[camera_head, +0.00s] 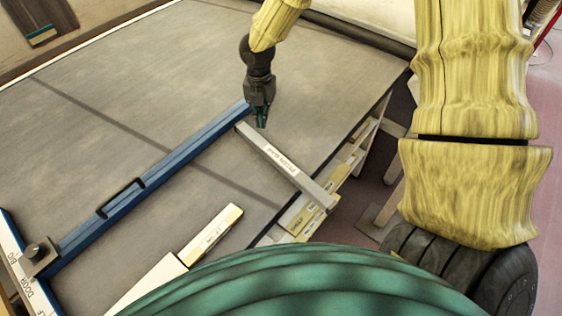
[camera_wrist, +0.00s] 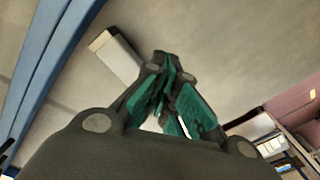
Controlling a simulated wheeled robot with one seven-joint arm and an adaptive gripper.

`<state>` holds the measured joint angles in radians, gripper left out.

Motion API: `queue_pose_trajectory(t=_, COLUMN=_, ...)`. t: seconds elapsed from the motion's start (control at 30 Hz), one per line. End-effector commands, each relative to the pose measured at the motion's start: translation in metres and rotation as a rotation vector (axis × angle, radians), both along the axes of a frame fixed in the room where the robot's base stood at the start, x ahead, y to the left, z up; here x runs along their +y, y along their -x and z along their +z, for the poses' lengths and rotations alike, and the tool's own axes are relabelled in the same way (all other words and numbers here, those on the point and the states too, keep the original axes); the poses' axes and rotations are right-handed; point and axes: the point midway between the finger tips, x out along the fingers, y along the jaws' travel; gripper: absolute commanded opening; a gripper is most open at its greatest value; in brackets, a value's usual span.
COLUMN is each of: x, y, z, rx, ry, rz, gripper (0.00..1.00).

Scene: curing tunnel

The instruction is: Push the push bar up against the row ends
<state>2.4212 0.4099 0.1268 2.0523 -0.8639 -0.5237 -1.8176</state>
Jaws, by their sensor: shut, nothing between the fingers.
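A long grey bar (camera_head: 285,165), which I take for the push bar, lies diagonally on the dark table top. Its label is too small to read surely. Its lower right end reaches the table's edge. My gripper (camera_head: 261,120) points down close to the bar's upper left end. My gripper's fingers are together and empty; I cannot tell whether they touch the bar. In the wrist view a pale bar end (camera_wrist: 114,54) shows left of my gripper's fingers (camera_wrist: 168,75), which hide what lies behind them. I cannot make out the row ends for certain.
A blue rail (camera_head: 165,172) runs across the table, its far end beside my gripper; it also shows in the wrist view (camera_wrist: 45,60). A dark knob (camera_head: 38,252) is at its near end. The table's far left is clear.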

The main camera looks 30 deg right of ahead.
Motion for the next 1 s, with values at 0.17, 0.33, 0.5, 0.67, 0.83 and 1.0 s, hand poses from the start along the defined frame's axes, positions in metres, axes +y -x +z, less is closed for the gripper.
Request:
queue_pose_trajectory(t=0.17, x=0.003, y=0.001, z=0.0, rx=0.001, ry=0.001, rz=0.001, gripper=0.0)
queue_pose_trajectory(t=0.33, x=0.006, y=0.003, z=0.0, rx=0.001, ry=0.001, rz=0.001, gripper=0.0)
queue_pose_trajectory(t=0.5, x=0.009, y=0.004, z=0.0, rx=0.001, ry=0.001, rz=0.002, gripper=0.0)
queue_pose_trajectory(t=0.67, x=0.012, y=0.005, z=0.0, rx=0.001, ry=0.001, rz=0.001, gripper=0.0)
queue_pose_trajectory(t=0.83, x=0.015, y=0.006, z=0.0, rx=0.001, ry=0.001, rz=0.001, gripper=0.0)
queue_pose_trajectory(t=1.0, x=0.018, y=0.006, z=0.0, rx=0.001, ry=0.001, rz=0.0, gripper=0.0)
